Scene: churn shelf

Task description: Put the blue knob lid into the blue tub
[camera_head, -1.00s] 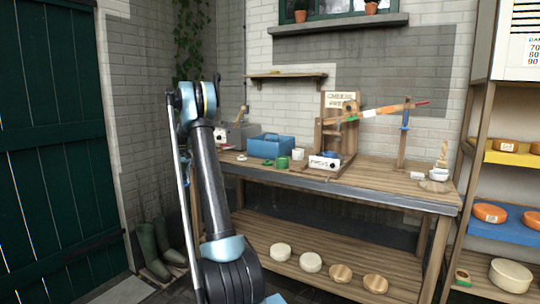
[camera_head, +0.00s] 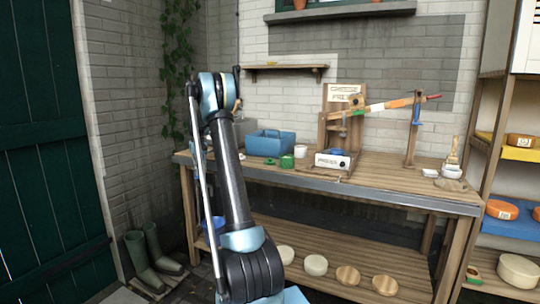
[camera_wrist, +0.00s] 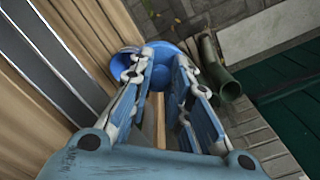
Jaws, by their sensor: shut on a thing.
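My gripper (camera_wrist: 161,62) points down and its fingers are closed on a blue round piece (camera_wrist: 122,65), which looks like the blue knob lid. The fingers cover its middle, so its knob is hidden. In the head view a blue patch (camera_head: 215,225) shows behind my arm, low by the bench's left end; it appears to be this piece or my gripper. The blue tub (camera_head: 270,143) appears to be the rectangular open-topped box on the bench top, towards the left. My gripper is apart from it and lower. Its inside is mostly hidden.
The wooden bench (camera_head: 400,188) has a cheese press (camera_head: 340,130) near its middle. A green cup (camera_head: 287,161) stands beside the tub. Several round pieces lie on the lower shelf (camera_head: 330,245). Green boots (camera_head: 140,262) stand on the floor at left. A rack (camera_head: 500,170) stands at right.

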